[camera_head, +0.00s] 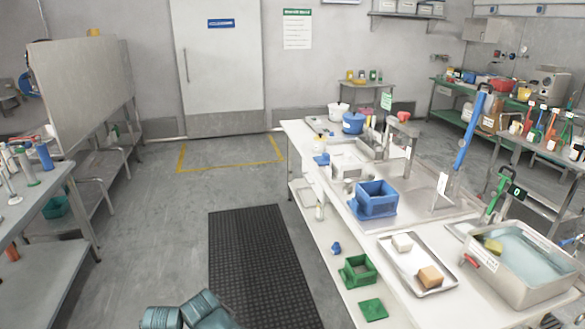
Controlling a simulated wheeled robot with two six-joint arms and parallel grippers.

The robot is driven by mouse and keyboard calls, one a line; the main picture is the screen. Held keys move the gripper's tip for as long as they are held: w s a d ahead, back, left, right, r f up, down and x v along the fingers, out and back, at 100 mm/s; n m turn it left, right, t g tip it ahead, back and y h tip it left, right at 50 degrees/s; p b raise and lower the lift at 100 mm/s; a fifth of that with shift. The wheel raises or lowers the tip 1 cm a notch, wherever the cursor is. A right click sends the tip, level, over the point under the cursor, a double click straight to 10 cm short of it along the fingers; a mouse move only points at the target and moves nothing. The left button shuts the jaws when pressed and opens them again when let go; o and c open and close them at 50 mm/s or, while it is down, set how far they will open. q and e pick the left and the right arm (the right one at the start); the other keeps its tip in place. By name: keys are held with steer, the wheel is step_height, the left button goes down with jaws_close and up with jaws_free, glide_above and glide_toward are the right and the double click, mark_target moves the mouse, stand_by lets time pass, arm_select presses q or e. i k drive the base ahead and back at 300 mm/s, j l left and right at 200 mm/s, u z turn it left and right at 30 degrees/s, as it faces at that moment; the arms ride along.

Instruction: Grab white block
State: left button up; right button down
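A small white block (402,242) lies on a shallow metal tray (388,262) on the right-hand counter. A tan-brown block (430,276) lies on the same tray, nearer the front and to the right, apart from the white one. The white block is fully visible, with nothing on it or touching its sides.
A blue crate (377,200) stands behind the tray. A water-filled metal basin (515,265) stands right of it. A black mat (258,265) covers clear floor left of the counter.

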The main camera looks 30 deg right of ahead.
mark_target(402, 243)
steer(key=i+l+z, duration=0.1)
steer(key=z, duration=0.3)
steer(key=i+z, duration=0.55)
steer(key=z, duration=0.3)
steer(key=i+z, duration=0.2)
steer(key=z, duration=0.2)
steer(key=i+j+z, duration=0.2)
steer(key=z, duration=0.2)
